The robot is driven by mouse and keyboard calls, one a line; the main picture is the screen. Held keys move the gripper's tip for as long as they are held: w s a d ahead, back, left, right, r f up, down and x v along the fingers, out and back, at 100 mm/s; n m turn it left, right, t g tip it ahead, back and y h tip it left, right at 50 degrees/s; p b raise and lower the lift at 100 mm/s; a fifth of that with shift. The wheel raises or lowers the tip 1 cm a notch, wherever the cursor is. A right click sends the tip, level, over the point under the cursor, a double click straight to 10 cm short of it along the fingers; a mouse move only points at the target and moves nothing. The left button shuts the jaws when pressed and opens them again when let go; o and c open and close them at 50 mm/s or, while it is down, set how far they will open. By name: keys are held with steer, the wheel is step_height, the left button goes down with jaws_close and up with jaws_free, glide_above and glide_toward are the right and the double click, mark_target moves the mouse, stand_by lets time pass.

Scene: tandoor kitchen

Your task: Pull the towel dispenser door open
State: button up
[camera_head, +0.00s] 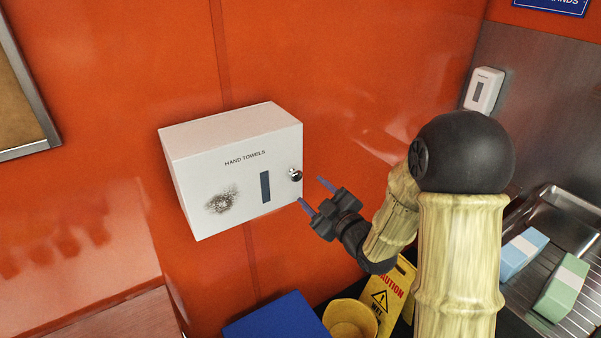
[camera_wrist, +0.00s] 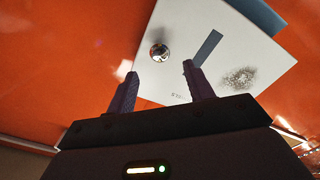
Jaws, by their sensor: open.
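The white towel dispenser (camera_head: 208,178), labelled HAND TOWELS, hangs on the orange wall, its front door closed. A round silver knob (camera_head: 296,175) sits near the door's right edge, beside a dark slot (camera_head: 265,187). My gripper (camera_head: 313,191) is open and empty, just right of and slightly below the knob, apart from it. In the wrist view the dispenser door (camera_wrist: 216,72) appears rotated, with the knob (camera_wrist: 159,51) beyond the gap between my two fingers (camera_wrist: 162,83). The fingers do not touch the knob there.
A yellow caution sign (camera_head: 388,298), a yellow bucket (camera_head: 350,320) and a blue lid (camera_head: 277,318) stand below. A metal sink (camera_head: 566,215) with sponge-like blocks is at right. A soap dispenser (camera_head: 484,90) hangs on the right wall.

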mark_target(298, 178)
steer(key=p+x, duration=0.2)
steer(key=x, duration=0.3)
steer(key=shift+w+a+r, duration=0.15)
steer(key=shift+w+a, duration=0.05)
steer(key=shift+w, duration=0.05)
steer(key=shift+w+a, duration=0.3)
steer(key=shift+w, duration=0.15)
steer(key=shift+c, duration=0.2)
jaws_close()
